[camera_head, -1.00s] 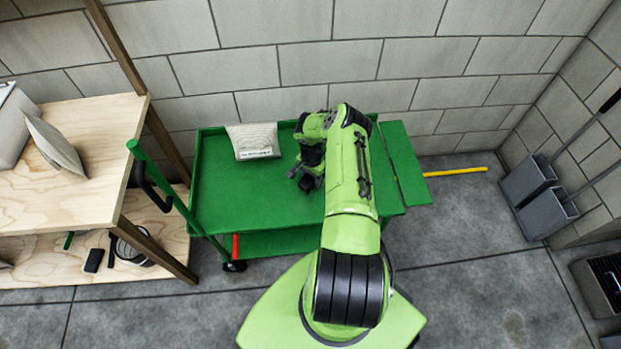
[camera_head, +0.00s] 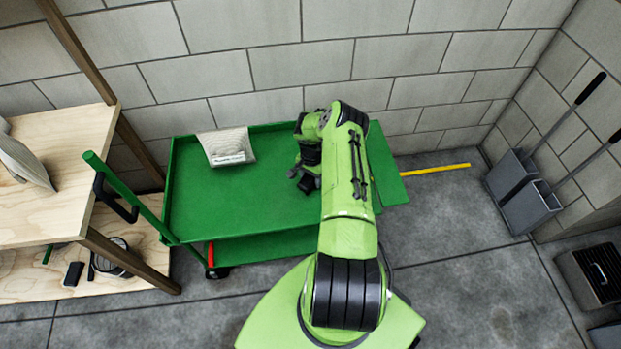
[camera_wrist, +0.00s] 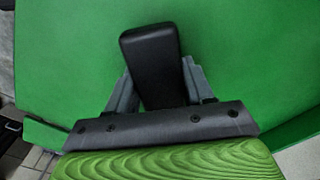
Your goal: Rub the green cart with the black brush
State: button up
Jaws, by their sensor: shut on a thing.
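The green cart (camera_head: 215,205) stands against the block wall, with a flat green top and a lower shelf. My gripper (camera_head: 304,180) is over the right part of the cart's top. In the wrist view my gripper (camera_wrist: 155,95) is shut on the black brush (camera_wrist: 150,55), a black block between the two grey fingers. The green cart top (camera_wrist: 230,50) fills the background there. The brush's underside is hidden, so I cannot tell whether it touches the cart.
A white bag (camera_head: 227,147) lies on the cart's back left. A wooden shelf (camera_head: 60,150) stands at the left. Grey dustpans (camera_head: 520,190) lean at the right wall. A yellow bar (camera_head: 435,171) lies right of the cart. The cart top's middle left is clear.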

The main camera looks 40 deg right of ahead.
jog(key=r, duration=0.3)
jog(key=shift+w+a+p, duration=0.15)
jog(key=shift+a+p, duration=0.05)
jog(key=shift+p, duration=0.2)
jog(key=shift+r+p, duration=1.15)
jog(key=shift+r, duration=1.3)
